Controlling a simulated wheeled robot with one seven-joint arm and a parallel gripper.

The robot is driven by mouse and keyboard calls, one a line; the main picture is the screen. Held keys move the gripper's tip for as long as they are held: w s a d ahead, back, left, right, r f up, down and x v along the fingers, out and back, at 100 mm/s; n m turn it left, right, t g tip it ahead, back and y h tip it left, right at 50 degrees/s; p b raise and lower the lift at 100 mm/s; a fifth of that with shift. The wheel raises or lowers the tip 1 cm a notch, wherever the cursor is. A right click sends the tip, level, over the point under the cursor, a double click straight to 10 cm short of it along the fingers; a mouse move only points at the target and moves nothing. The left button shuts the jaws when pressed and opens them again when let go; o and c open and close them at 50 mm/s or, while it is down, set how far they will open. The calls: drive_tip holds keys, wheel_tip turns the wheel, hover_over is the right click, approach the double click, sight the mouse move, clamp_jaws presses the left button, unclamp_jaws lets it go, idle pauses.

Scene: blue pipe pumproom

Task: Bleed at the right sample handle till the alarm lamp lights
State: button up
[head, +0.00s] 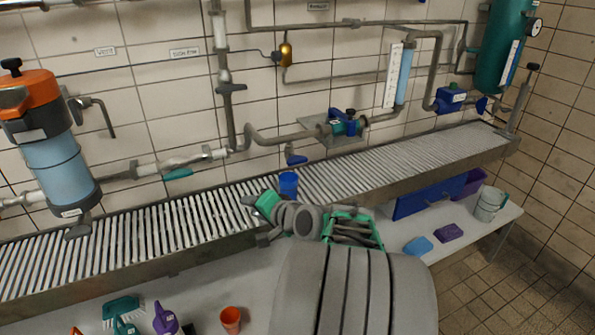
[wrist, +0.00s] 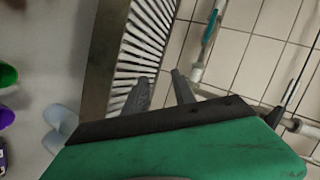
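A small blue handle (head: 296,160) hangs under the pipe at mid-picture, above a blue cup (head: 288,182) on the slatted rack. A teal handle (head: 178,174) sits on the pipe farther left; it also shows in the wrist view (wrist: 210,25). An amber, bulb-like fitting (head: 285,54) is on the wall above; I cannot tell whether it is the lamp or lit. My gripper (head: 258,203) is over the rack's front edge, left of the blue cup. In the wrist view its two grey fingers (wrist: 162,91) stand apart with nothing seen between them.
The slatted rack (head: 130,226) runs along the tiled wall. An orange-topped blue filter housing (head: 62,160) stands at left. Below are an orange cup (head: 230,320), a purple bottle (head: 165,318), a brush (head: 122,307), a blue bin (head: 430,197) and a grey bucket (head: 489,204).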

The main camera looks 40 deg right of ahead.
sight(299, 163)
drive_tip(key=s+d+r+m+t+h+b, duration=0.1)
drive_tip(key=s+d+r+m+t+h, duration=0.2)
drive_tip(key=d, duration=0.4)
drive_tip(key=s+d+r+m+t+h, duration=0.1)
drive_tip(key=s+d+r+m+h, duration=0.1)
drive_tip(key=d+m, duration=0.4)
drive_tip(key=shift+n, duration=0.4)
drive_tip(key=x, duration=0.5)
drive_tip(key=d+r+x, duration=0.1)
drive_tip(key=x, duration=0.1)
drive_tip(key=shift+d, duration=0.15)
drive_tip(key=shift+c, duration=0.3)
clamp_jaws()
